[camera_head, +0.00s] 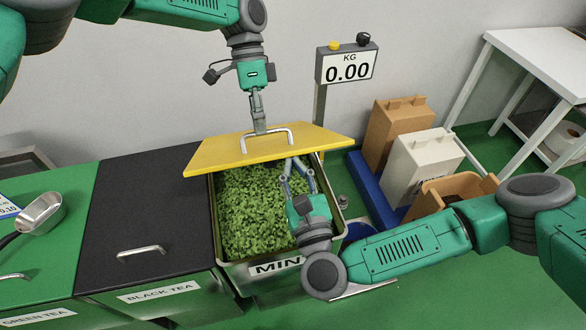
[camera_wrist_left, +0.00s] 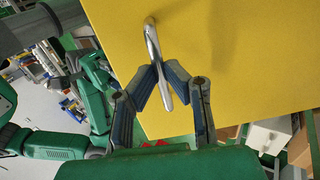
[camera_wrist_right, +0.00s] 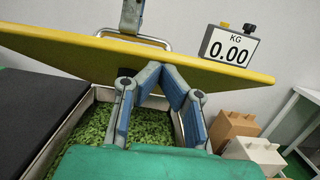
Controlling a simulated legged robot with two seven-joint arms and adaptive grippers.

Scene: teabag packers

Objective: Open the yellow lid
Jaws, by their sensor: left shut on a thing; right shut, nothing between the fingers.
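The yellow lid (camera_head: 230,152) is raised and tilted over the back of the mint bin (camera_head: 338,222), whose green leaves (camera_head: 245,215) show below it. My left gripper (camera_head: 258,128) is shut on the lid's metal handle (camera_head: 282,131); the handle also shows between its fingers in the left wrist view (camera_wrist_left: 153,45). My right gripper (camera_head: 296,168) is shut and empty over the bin, close to the lid's front underside. In the right wrist view the lid (camera_wrist_right: 190,68) spans above the right fingertips (camera_wrist_right: 158,68); I cannot tell whether they touch it.
A black tea lid (camera_head: 145,215) and a green tea lid (camera_head: 50,250) with a metal scoop (camera_head: 42,213) lie left. A scale display (camera_head: 347,65) reading 0.00 stands behind. Boxes (camera_head: 400,125) in a blue tray (camera_head: 368,185) and a white table (camera_head: 545,60) are right.

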